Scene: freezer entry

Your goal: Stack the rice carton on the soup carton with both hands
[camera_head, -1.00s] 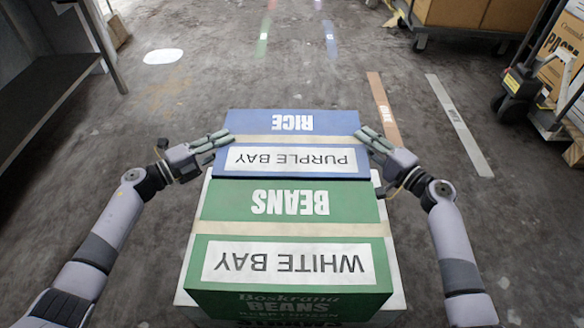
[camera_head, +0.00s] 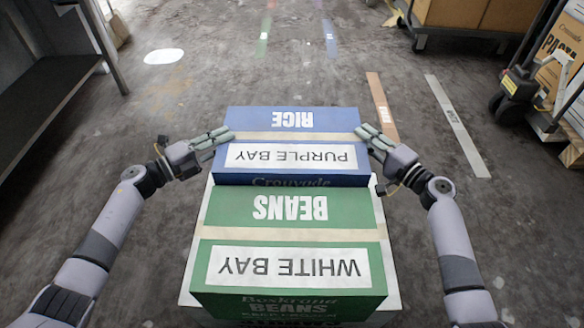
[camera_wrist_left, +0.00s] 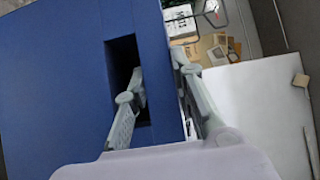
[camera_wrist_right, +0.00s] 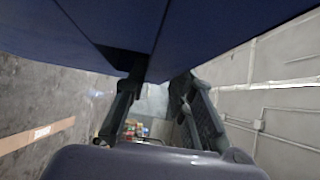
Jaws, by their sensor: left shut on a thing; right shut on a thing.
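The blue rice carton (camera_head: 292,133), labelled PURPLE BAY, is between my two hands. My left gripper (camera_head: 222,138) is shut on its left side; in the left wrist view one finger enters a dark hand slot in the blue wall (camera_wrist_left: 60,80). My right gripper (camera_head: 368,136) is shut on its right side; in the right wrist view one finger reaches a dark slot in the carton (camera_wrist_right: 200,25). The rice carton sits just beyond the green beans carton (camera_head: 290,233) and a little higher. Its underside is hidden in the head view. I see no carton marked soup.
The beans carton, labelled WHITE BAY, rests on a pale carton (camera_head: 392,300) close in front of me. A dark shelf (camera_head: 50,90) stands at left. Loaded carts (camera_head: 470,20) stand at the upper right, with a pasta carton (camera_head: 565,45). The floor beyond is open.

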